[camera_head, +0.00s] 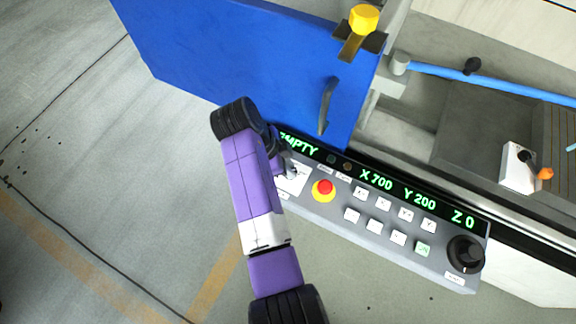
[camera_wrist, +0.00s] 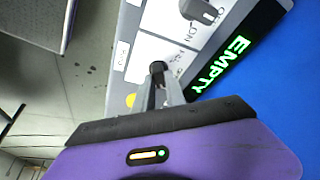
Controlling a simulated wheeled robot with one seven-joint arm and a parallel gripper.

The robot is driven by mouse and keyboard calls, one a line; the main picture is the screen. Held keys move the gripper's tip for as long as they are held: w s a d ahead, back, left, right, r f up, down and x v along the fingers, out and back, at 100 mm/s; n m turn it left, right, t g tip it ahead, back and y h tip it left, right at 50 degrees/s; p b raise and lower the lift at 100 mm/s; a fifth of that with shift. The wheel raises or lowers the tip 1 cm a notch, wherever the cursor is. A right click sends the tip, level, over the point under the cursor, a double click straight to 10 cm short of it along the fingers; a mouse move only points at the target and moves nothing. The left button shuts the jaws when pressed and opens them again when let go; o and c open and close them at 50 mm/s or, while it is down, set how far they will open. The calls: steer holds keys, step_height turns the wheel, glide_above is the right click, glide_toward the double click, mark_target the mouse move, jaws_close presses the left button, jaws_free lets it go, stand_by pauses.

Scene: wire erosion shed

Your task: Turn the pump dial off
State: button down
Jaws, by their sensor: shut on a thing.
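My gripper (camera_wrist: 167,84) reaches down to the white plate at the left end of the control panel (camera_head: 375,244). Its fingers are shut on a small dark knob, taken as the pump dial (camera_wrist: 157,68), mostly hidden between the fingertips. A small label beside it in the wrist view is too blurred to read for certain. A second, grey dial (camera_wrist: 203,11) with ON-type lettering beside it stands on the same plate, apart from my gripper. In the head view my arm partly covers this end of the panel, and the dial's pointing direction cannot be told.
A blue door (camera_head: 250,55) with a grey handle (camera_head: 326,106) stands close behind my gripper. A red emergency button (camera_head: 323,188), several white keys and a black handwheel (camera_head: 465,253) lie to the right. The green display (camera_wrist: 222,67) reads EMPTY. Open floor (camera_head: 80,130) lies left.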

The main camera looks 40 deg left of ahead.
steer(key=shift+r+n, duration=0.1)
steer(key=shift+n, duration=0.2)
steer(key=n+y+p, duration=0.1)
steer(key=n+p, duration=0.1)
steer(key=n+t+p, duration=0.1)
steer(key=n, duration=0.1)
steer(key=shift+s+d+y+p, duration=0.1)
steer(key=shift+d+y+p, duration=0.05)
steer(key=shift+y+p, duration=0.25)
steer(key=n+y+p, duration=0.1)
steer(key=n+y, duration=0.1)
steer(key=n, duration=0.4)
steer(key=c, duration=1.4)
jaws_free()
steer(key=shift+d, duration=0.1)
steer(key=v, duration=0.7)
steer(key=shift+s+d+r+b, duration=0.1)
steer(key=shift+s+r+b, duration=0.1)
steer(key=shift+r+b, duration=0.1)
